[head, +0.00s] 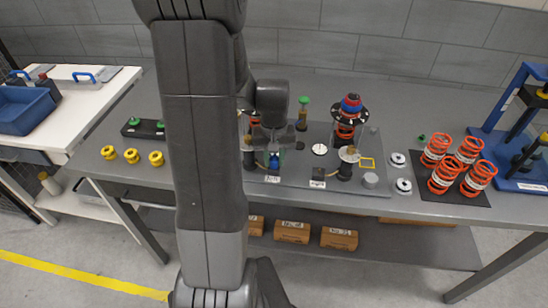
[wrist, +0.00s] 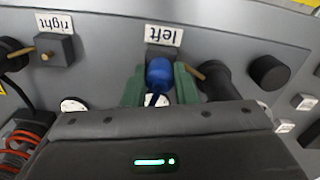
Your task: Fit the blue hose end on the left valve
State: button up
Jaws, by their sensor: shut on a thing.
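My gripper (wrist: 160,85) has green fingers, shut on the blue hose end (wrist: 158,73). The hose end also shows as a small blue spot in the head view (head: 274,160), low over the grey fixture plate. In the wrist view it lies in front of the left valve (wrist: 161,51), a dark block by the upside-down "left" label (wrist: 163,33). The hose end hides most of this valve, so I cannot tell whether they touch or are apart. The right valve (wrist: 57,50), a dark block with a brass stub, stands by the "right" label (wrist: 54,22).
Black posts with brass-coloured levers flank the area; one (wrist: 214,80) is close to a finger. Orange springs (head: 455,165) stand on a black mat at right. Yellow parts (head: 131,156) lie on the table at left. A capped spring (head: 346,118) stands behind.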

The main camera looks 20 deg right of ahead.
jog(key=shift+f, duration=0.1)
jog(key=o, duration=1.1)
notch_tip(320, 180, up, 7)
jog(key=p, duration=0.5)
jog(key=shift+f, duration=0.1)
notch_tip(320, 180, down, 7)
jog(key=b, duration=0.5)
jog(key=shift+r, duration=0.2)
